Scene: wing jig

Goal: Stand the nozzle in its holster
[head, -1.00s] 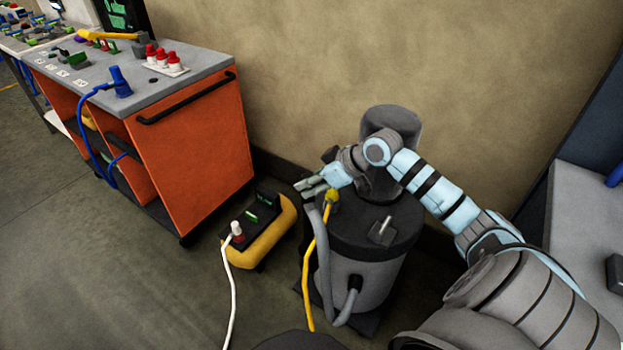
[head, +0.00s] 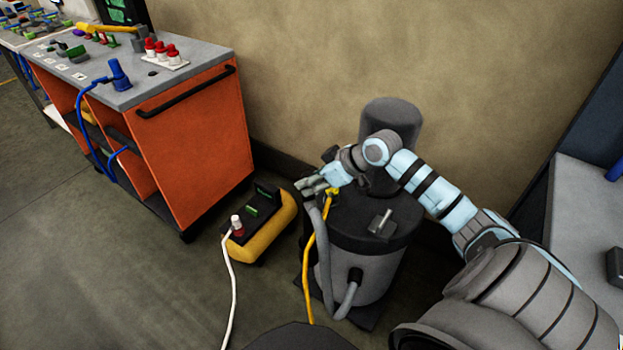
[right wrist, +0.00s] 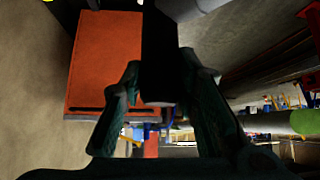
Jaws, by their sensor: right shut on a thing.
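A grey vacuum (head: 365,255) with a dark lid stands against the wall in the head view. My right gripper (head: 312,187) is over the left edge of its lid, at the upper end of the grey hose (head: 322,255). In the right wrist view my right gripper (right wrist: 160,85) is shut on a dark, blunt-ended piece, which I take to be the nozzle (right wrist: 160,50). The nozzle is hard to make out in the head view. I cannot pick out the holster with certainty. My left gripper is not in view.
A yellow plug (head: 332,192) with its cable is close beside my right gripper. A yellow-and-black unit (head: 262,240) with a white cable sits on the floor to the left. An orange cart (head: 200,150) stands beyond it. A grey bench (head: 585,215) is at the right.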

